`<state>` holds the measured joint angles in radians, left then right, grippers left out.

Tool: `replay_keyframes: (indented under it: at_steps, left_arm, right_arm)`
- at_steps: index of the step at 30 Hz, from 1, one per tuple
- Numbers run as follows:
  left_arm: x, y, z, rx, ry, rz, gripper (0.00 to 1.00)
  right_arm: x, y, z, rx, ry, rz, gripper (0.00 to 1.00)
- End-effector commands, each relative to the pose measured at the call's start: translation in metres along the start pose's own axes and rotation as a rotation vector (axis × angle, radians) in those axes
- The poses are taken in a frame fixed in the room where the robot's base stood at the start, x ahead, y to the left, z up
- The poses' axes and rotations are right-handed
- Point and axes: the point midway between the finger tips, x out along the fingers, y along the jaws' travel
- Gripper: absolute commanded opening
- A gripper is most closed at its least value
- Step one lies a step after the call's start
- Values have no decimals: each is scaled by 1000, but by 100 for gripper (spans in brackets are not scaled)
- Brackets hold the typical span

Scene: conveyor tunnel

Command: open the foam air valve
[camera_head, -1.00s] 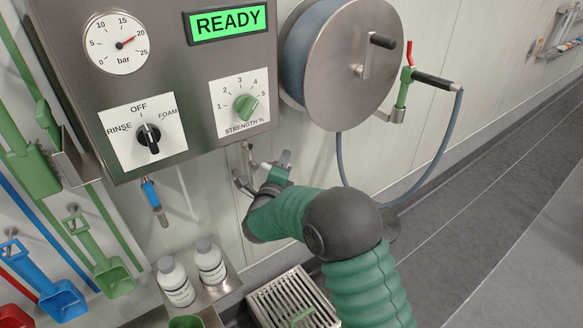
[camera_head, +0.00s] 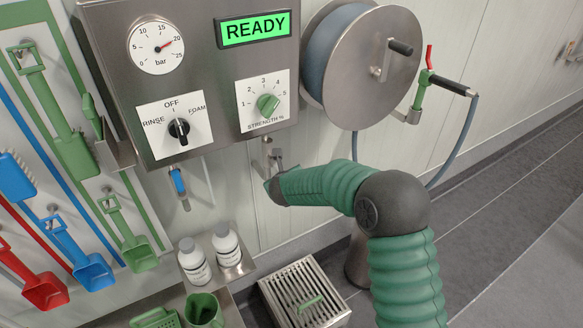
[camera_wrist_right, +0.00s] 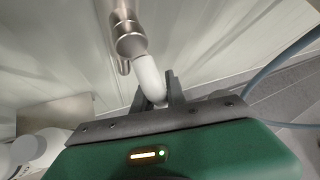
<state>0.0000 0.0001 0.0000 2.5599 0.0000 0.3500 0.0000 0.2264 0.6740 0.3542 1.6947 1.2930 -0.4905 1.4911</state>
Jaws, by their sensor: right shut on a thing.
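The metal valve body (camera_wrist_right: 128,38) fills the top middle of the wrist view, with a white curved lever (camera_wrist_right: 149,77) running down from it. My right gripper (camera_wrist_right: 158,96) is shut on the lever near its lower end. In the head view the valve (camera_head: 267,147) is a small metal fitting on the wall just under the control panel (camera_head: 225,75). My right gripper (camera_head: 276,160) is just below it, and the arm comes in from the right. The lever is too small to make out there. My left gripper is not in view.
A blue-handled valve (camera_head: 178,182) hangs left of the gripper. White bottles (camera_head: 227,246) stand on a shelf below. The hose reel (camera_head: 362,65) is up and to the right, its hose (camera_head: 458,140) hanging beside my arm. A floor grate (camera_head: 303,292) lies below.

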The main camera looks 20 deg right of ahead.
Motion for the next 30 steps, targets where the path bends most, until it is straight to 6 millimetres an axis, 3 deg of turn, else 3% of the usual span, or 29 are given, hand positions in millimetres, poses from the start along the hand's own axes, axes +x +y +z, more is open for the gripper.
replay_keyframes:
  at_steps: [12,30]
  left_arm:
    - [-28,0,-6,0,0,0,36]
    - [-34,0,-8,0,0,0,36]
  right_arm:
    - [-6,26,-3,205,64,208,0]
    - [-8,36,-4,276,83,278,0]
